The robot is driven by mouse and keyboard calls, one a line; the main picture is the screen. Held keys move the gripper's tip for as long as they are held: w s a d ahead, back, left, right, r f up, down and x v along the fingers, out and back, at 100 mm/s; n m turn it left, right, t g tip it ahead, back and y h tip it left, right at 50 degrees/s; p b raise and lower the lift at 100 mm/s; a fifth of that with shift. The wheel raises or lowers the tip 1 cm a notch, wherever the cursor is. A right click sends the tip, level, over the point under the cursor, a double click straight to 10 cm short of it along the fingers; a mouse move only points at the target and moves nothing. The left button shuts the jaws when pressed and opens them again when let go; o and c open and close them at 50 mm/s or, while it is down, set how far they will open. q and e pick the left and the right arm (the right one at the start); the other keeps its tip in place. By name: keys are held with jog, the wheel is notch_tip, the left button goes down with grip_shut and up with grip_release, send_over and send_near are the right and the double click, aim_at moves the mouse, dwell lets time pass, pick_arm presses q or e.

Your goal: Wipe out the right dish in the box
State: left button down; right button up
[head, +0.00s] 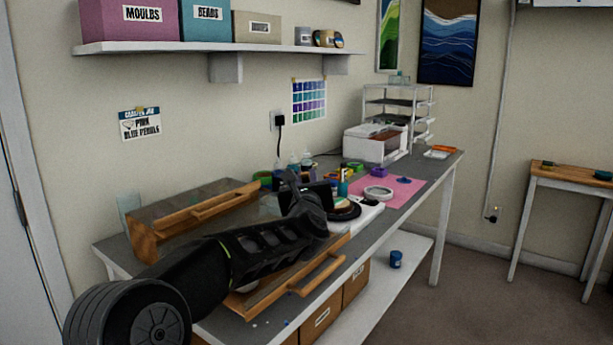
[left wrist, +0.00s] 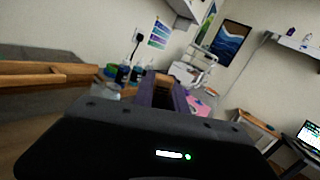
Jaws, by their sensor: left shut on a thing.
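A wooden-framed box (head: 150,245) with a greyish top and a wooden handle (head: 205,207) stands at the left of the workbench. A second wooden-framed piece with a handle (head: 322,275) lies at the front edge, partly behind my left arm. I cannot tell whether it is part of the box. I see no dish inside the box; my arm covers part of this area. My left gripper (head: 308,200) is above the bench, right of the box. It is shut on a small brown thing (left wrist: 163,80), mostly hidden between the fingers. My right gripper is not in view.
A round black piece (head: 345,211) sits on a white device beyond my gripper. Bottles (head: 306,159) stand behind. A pink mat (head: 408,190) holds a grey ring (head: 378,193). A white drawer unit (head: 375,143) stands at the far end. A shelf (head: 215,48) hangs above.

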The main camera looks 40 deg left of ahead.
pick_arm(q)
jog(key=shift+f+b, duration=0.85)
jog(key=shift+f, duration=1.15)
jog(key=shift+f+b, duration=0.7)
jog(key=shift+b, duration=0.2)
jog(key=shift+a+f+b, duration=0.1)
jog(key=shift+a+b, duration=0.1)
jog(key=shift+b, duration=0.2)
jog(key=shift+a, duration=0.15)
jog(key=shift+b, duration=0.3)
jog(key=shift+s+d+b, duration=0.2)
jog(key=shift+s+b, duration=0.1)
jog(key=shift+b, duration=0.2)
